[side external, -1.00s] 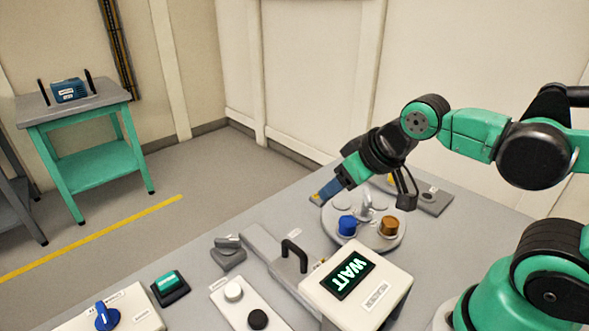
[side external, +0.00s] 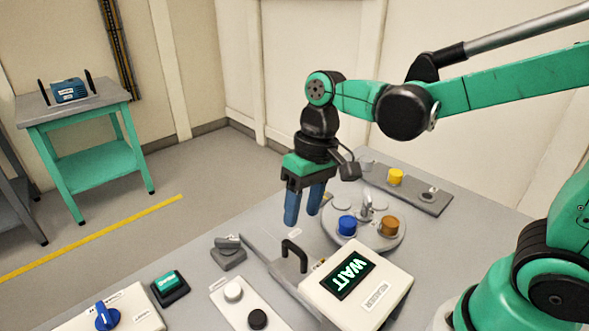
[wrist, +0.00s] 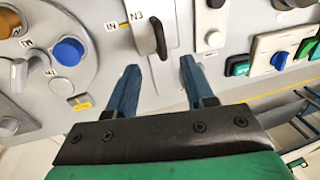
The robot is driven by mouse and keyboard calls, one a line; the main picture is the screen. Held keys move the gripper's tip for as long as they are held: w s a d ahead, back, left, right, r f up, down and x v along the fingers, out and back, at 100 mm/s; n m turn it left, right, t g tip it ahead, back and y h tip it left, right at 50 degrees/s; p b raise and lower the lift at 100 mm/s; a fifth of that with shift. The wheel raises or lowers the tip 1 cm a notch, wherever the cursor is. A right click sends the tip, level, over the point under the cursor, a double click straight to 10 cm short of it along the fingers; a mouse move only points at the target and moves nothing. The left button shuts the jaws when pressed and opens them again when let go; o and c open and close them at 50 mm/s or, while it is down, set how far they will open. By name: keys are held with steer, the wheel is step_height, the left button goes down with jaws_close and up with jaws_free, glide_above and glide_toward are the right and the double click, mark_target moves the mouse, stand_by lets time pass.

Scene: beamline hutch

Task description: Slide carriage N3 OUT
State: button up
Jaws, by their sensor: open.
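Carriage N3 shows as a grey slide (side external: 262,243) with an upright black handle (side external: 294,255), just left of the box with the lit WAIT display. In the wrist view the black handle (wrist: 158,38) stands beside the labels IN and N3 (wrist: 124,24), with a small yellow mark between them. My gripper (side external: 302,216) points down, open and empty, above the table and a little behind the handle. In the wrist view the handle lies just beyond the gap between my blue fingertips (wrist: 159,66), apart from them.
The WAIT box (side external: 378,305) stands right of the handle. A round plate (side external: 372,238) with blue and brown knobs is behind it. A yellow knob (side external: 396,176) sits at the back. A two-button panel (side external: 246,300) and a green switch (side external: 167,281) lie in front and left.

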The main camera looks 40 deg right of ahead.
mark_target(295, 246)
steer(key=shift+a+f, duration=0.2)
steer(key=shift+f, duration=0.75)
steer(key=shift+a+f, duration=0.25)
steer(key=shift+f, duration=0.65)
steer(key=shift+a+f, duration=0.2)
steer(key=shift+f, duration=0.75)
jaws_close()
